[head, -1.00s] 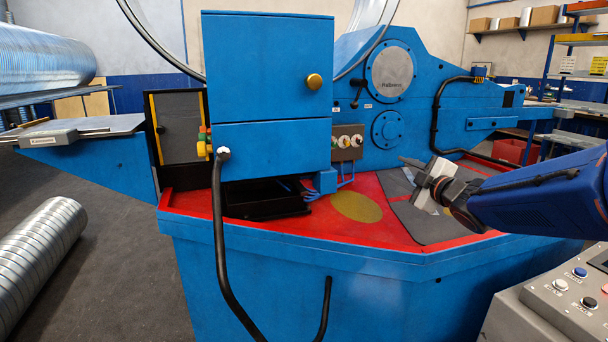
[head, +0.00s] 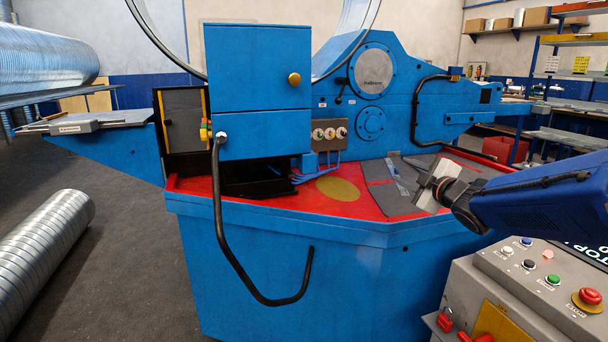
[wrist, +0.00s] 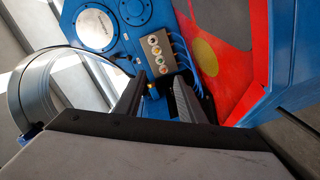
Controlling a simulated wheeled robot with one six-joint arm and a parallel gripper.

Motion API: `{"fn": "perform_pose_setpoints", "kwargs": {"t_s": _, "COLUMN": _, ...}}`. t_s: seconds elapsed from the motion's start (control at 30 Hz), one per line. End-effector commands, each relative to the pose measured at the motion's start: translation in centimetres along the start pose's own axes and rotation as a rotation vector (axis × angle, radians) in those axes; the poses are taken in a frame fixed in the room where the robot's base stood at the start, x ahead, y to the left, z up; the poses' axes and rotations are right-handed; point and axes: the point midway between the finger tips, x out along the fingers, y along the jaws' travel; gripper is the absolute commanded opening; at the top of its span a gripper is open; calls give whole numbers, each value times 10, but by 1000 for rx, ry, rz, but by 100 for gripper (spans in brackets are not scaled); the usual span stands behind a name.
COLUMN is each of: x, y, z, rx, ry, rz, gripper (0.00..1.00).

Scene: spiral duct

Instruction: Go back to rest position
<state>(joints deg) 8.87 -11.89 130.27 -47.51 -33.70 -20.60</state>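My gripper (head: 420,172) is at the right in the head view, above the red and grey top of the blue machine (head: 400,225). In the wrist view my gripper (wrist: 160,82) shows two dark fingers with a gap between them and nothing held. The fingers point toward the machine's small knob panel (wrist: 160,55), which also shows in the head view (head: 329,134). From these views I cannot tell the exact height of the gripper above the machine top.
A control console (head: 500,290) with buttons and a red stop knob (head: 588,298) stands at the lower right, below my arm. A black bent handle (head: 222,230) sticks out of the blue cabinet (head: 258,85). A spiral duct (head: 40,245) lies on the floor at left. Grey floor is open at lower left.

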Motion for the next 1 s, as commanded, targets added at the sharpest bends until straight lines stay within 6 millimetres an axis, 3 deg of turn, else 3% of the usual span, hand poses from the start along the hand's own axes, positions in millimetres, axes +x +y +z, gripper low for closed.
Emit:
{"fn": "perform_pose_setpoints", "kwargs": {"t_s": 0.37, "x": -36, "y": -4, "z": 20, "rx": 132, "ry": -177, "rz": 4, "gripper": 36}}
{"fn": "perform_pose_setpoints", "kwargs": {"t_s": 0.57, "x": -76, "y": -18, "z": 37, "rx": 270, "ry": -336, "rz": -4, "gripper": 36}}
{"fn": "perform_pose_setpoints", "kwargs": {"t_s": 0.77, "x": -150, "y": -61, "z": 56, "rx": 507, "ry": -571, "rz": -44, "gripper": 36}}
{"fn": "perform_pose_setpoints", "kwargs": {"t_s": 1.0, "x": -251, "y": -141, "z": 57, "rx": 809, "ry": -838, "rz": -157, "gripper": 36}}
